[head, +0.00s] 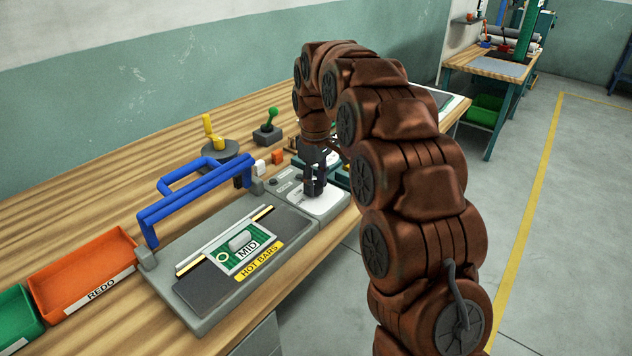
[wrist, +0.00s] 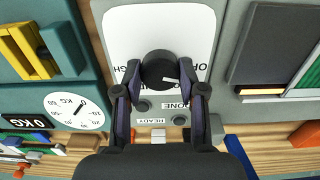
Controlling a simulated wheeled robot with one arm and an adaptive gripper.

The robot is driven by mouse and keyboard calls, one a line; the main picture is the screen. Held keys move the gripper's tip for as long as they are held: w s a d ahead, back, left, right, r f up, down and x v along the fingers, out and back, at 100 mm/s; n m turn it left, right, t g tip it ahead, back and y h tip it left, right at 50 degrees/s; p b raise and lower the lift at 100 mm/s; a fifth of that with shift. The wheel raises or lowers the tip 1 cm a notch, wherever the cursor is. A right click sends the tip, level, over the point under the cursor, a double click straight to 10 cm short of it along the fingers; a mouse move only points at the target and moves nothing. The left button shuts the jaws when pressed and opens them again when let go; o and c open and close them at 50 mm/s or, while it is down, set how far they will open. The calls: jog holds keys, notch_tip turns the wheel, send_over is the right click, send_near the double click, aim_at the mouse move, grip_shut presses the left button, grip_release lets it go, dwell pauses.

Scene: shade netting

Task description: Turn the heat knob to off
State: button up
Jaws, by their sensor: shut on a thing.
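The heat knob (wrist: 158,70) is a round black dial on a white label plate (wrist: 165,25) in the wrist view. A short white mark on it points right and slightly down. In the head view my gripper (head: 316,185) reaches down onto the grey control box (head: 335,207), and the knob is hidden there.
A hot-bar sealer (head: 205,305) with a raised blue handle (head: 195,205) stands left of the control box. A dial scale (wrist: 75,112) is close on the left in the wrist view. An orange bin (head: 80,275) sits at the bench's left end. The floor right of the bench is clear.

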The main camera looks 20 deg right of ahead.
aim_at(315, 184)
jog(key=shift+w+r, duration=0.1)
jog(key=shift+r, duration=0.05)
jog(key=o, duration=1.1)
jog(key=shift+o, duration=0.2)
notch_tip(315, 184, up, 12)
dwell(0.4)
